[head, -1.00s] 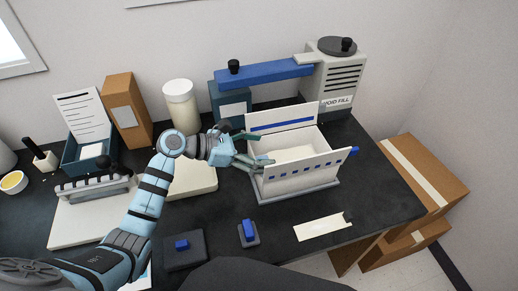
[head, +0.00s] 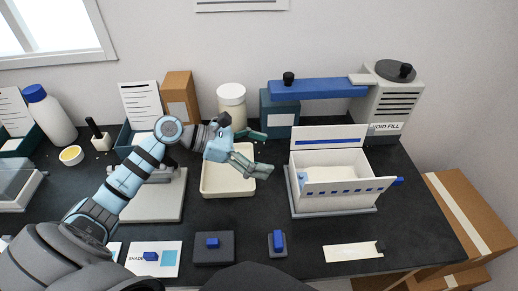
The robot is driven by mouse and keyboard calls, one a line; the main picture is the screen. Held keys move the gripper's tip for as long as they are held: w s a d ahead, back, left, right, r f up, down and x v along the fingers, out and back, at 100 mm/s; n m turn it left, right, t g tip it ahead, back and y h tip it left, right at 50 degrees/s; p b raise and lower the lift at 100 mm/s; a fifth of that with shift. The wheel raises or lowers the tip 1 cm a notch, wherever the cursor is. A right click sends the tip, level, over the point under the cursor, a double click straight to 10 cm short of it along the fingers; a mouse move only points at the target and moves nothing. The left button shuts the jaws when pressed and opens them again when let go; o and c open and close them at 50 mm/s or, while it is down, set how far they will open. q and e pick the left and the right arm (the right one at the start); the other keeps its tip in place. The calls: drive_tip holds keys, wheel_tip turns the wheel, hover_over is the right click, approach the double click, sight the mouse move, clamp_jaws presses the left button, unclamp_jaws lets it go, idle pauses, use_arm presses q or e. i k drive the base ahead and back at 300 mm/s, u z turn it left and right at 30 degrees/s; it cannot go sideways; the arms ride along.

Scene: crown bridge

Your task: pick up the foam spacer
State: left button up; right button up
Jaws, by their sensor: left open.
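My left gripper (head: 264,153) is open, its fingers spread above the right side of a shallow cream tray (head: 228,192). I see nothing between the fingers. The gripper hides part of the tray; the bare part of its floor looks plain. An open white box (head: 340,198) stands to the right of the gripper, apart from it. A small pale blue piece (head: 303,180) shows inside the box at its left end. I cannot tell for certain which thing is the foam spacer. My right gripper is not in view.
Blue blocks sit on a dark pad (head: 213,258), a small grey pad (head: 278,252) and a printed card (head: 165,270) at the front. A white strip (head: 350,252) lies front right. A white jar (head: 231,103) and a void-fill machine (head: 388,103) stand behind.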

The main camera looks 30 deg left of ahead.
sight(213, 248)
drive_tip(key=k, duration=1.5)
